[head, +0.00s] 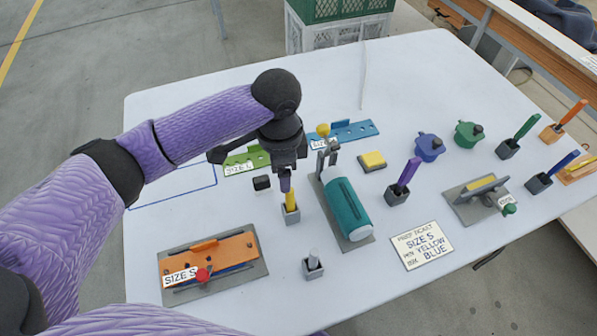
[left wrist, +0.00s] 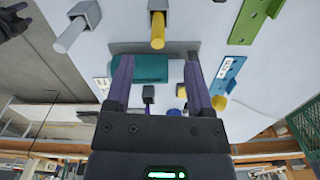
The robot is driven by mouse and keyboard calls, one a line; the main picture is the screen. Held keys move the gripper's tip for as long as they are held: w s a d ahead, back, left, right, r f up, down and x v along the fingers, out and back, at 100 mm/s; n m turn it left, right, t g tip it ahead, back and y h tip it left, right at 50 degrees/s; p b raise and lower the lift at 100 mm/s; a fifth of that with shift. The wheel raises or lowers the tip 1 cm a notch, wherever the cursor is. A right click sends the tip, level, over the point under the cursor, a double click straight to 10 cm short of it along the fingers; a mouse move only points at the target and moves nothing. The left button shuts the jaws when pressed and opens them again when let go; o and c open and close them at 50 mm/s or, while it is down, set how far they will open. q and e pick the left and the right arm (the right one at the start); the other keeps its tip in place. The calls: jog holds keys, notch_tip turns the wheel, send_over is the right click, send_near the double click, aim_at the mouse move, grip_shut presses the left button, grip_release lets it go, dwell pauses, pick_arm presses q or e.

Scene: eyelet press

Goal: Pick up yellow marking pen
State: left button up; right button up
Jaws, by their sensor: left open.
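The yellow marking pen (head: 291,202) stands upright in a small grey holder (head: 291,218) near the middle of the table. My left gripper (head: 286,186) is just above the pen, its fingers pointing down. In the head view the wrist and fingers hide the pen's upper end.
A teal press (head: 346,208) stands close right of the pen. A grey-white pen (head: 313,257) in a holder is in front, and an orange size S fixture (head: 222,258) is front left. A purple pen (head: 408,172) and blue and green pots stand farther right. A card reads size S, yellow, blue.

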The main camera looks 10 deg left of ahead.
aim_at(290, 197)
pick_arm(q)
jog(key=f+b, duration=0.1)
jog(key=f, duration=0.1)
jog(key=f+b, duration=0.1)
jog(key=f, duration=0.1)
jog(key=shift+w+d+f, duration=0.2)
jog(key=shift+f, duration=0.2)
jog(key=f, duration=0.1)
jog(key=f+b, duration=0.1)
jog(key=f, duration=0.1)
jog(key=f+b, duration=0.1)
jog(key=f, duration=0.1)
jog(key=shift+s+d+f, duration=0.1)
jog(key=shift+d+f, duration=0.05)
jog(key=shift+d, duration=0.15)
grip_shut()
pick_arm(e)
jog(key=f, duration=0.3)
jog(key=shift+s+d+f, duration=0.15)
jog(key=shift+s+f, duration=0.15)
jog(key=shift+f, duration=0.1)
